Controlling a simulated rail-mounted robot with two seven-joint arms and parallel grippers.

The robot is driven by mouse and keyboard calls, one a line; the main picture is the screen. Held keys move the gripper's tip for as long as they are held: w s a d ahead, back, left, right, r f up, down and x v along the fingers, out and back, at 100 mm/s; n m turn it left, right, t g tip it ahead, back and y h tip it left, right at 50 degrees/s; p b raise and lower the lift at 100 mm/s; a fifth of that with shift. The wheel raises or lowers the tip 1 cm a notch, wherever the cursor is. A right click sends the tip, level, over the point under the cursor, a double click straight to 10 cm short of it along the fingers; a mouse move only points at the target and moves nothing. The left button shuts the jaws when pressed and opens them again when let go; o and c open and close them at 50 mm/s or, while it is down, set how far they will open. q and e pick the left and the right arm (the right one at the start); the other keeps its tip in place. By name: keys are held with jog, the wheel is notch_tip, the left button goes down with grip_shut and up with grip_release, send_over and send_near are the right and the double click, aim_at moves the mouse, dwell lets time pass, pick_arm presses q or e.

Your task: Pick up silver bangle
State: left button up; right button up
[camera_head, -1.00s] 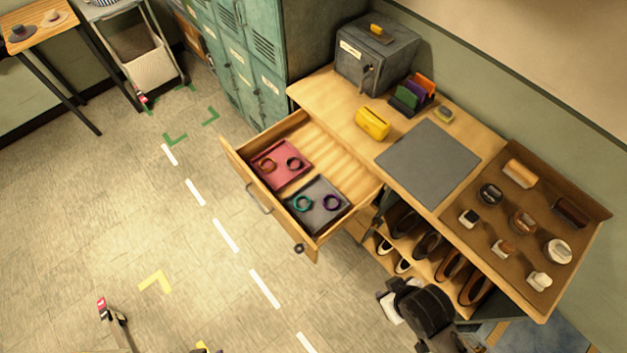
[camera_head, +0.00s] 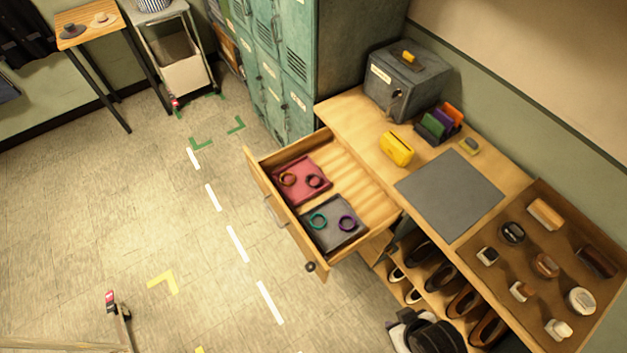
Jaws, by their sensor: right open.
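I cannot clearly make out a silver bangle. The open drawer holds a gold-brown bangle (camera_head: 288,179) and a dark bangle (camera_head: 314,181) on a red liner, and a teal bangle (camera_head: 318,221) and a purple bangle (camera_head: 347,223) on a grey liner. A brown tray (camera_head: 528,205) on the right of the desk holds several small items, among them a dark round one (camera_head: 512,233) and a pale round one (camera_head: 581,300). My right gripper (camera_head: 398,329) is at the bottom edge, partly cut off, open, below the shoe shelves and away from the bangles.
The pulled-out drawer (camera_head: 268,195) juts over the floor. A grey mat (camera_head: 450,194), a yellow object (camera_head: 397,149), a card holder (camera_head: 437,126) and a grey box (camera_head: 404,80) are on the desk. Shoes (camera_head: 440,277) fill the shelves beneath. Lockers (camera_head: 283,60) stand behind. The floor at left is mostly clear.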

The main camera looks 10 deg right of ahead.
pick_arm(q)
jog(key=o, duration=0.7)
jog(key=shift+a, duration=0.15)
jog(key=shift+o, duration=0.2)
